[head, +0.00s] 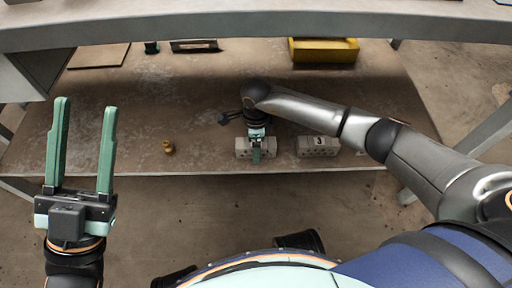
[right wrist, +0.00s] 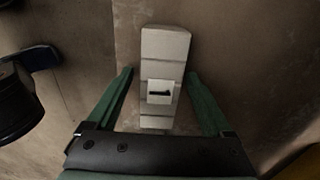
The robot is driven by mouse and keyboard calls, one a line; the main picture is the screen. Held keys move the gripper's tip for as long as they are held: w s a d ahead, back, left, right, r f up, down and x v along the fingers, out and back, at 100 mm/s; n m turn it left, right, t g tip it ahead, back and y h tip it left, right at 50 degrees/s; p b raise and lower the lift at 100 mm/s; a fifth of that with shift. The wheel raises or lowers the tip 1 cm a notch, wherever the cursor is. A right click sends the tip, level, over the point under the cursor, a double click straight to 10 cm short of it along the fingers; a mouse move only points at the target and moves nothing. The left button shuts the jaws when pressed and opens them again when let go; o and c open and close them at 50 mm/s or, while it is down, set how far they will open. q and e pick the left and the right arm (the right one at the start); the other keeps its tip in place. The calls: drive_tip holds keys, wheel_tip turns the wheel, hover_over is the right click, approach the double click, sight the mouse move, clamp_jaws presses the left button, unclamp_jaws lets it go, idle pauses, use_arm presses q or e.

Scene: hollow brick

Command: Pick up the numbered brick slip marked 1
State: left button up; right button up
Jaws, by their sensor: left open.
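A pale brick slip (right wrist: 165,50) with a white label bearing a single dark stroke, like a 1, lies between the fingers of my right gripper (right wrist: 160,76) in the right wrist view. The fingers are open on either side of it, with a gap at the left; I cannot tell if the right finger touches. In the head view this brick (head: 241,150) sits near the shelf's front edge, its label hidden under my right gripper (head: 257,157). A similar brick marked 3 (head: 308,150) lies to its right. My left gripper (head: 84,105) is open, empty and raised at the left.
The bricks lie on a worn lower shelf (head: 200,110) under a grey tabletop (head: 200,27). A small brass piece (head: 168,147) stands left of the bricks. A yellow box (head: 324,51), a dark tray (head: 195,46) and a flat board (head: 98,56) lie at the back.

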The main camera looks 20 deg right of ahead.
clamp_jaws()
idle(0.5)
